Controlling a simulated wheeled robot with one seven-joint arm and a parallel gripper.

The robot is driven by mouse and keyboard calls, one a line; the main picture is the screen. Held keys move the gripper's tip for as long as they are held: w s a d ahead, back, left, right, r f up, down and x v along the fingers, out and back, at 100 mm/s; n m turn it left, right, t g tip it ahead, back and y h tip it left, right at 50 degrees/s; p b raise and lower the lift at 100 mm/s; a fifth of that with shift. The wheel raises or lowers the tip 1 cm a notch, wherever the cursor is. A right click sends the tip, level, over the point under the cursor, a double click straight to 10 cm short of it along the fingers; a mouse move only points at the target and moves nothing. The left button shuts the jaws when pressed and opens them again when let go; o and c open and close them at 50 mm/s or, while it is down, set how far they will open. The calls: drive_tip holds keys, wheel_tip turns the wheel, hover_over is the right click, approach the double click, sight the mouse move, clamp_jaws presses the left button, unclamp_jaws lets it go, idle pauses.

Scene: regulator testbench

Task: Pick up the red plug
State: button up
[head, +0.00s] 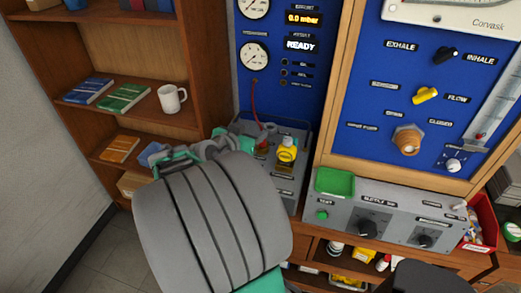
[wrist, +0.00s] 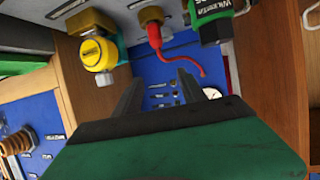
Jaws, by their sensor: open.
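The red plug (wrist: 154,36) shows at the top middle of the wrist view, with a thin red hose curving from it. In the head view the red plug (head: 262,144) is small, left of a yellow-topped fitting and partly hidden by my arm. My gripper (wrist: 158,86) is open, its two dark fingers apart with nothing between them. The plug appears beyond the fingertips, roughly in line with the gap, and not held. My gripper's fingers are hard to make out in the head view.
A yellow fitting (wrist: 98,52) stands on one side of the plug and a green block (wrist: 208,14) on the other, both close. A blue gauge panel (head: 285,105) rises behind. A shelf (head: 140,110) with books and a white mug (head: 172,99) is at the left.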

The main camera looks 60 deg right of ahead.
wheel_tip(320, 180, down, 6)
drive_tip(key=b, duration=0.5)
drive_tip(key=x, duration=0.2)
drive_tip(key=p+x, duration=0.1)
drive_tip(key=x, duration=0.2)
drive_tip(key=p+x, duration=0.1)
drive_tip(key=x, duration=0.2)
drive_tip(key=shift+w+r, duration=0.15)
drive_tip(key=shift+r, duration=0.15)
drive_tip(key=shift+c, duration=0.5)
clamp_jaws()
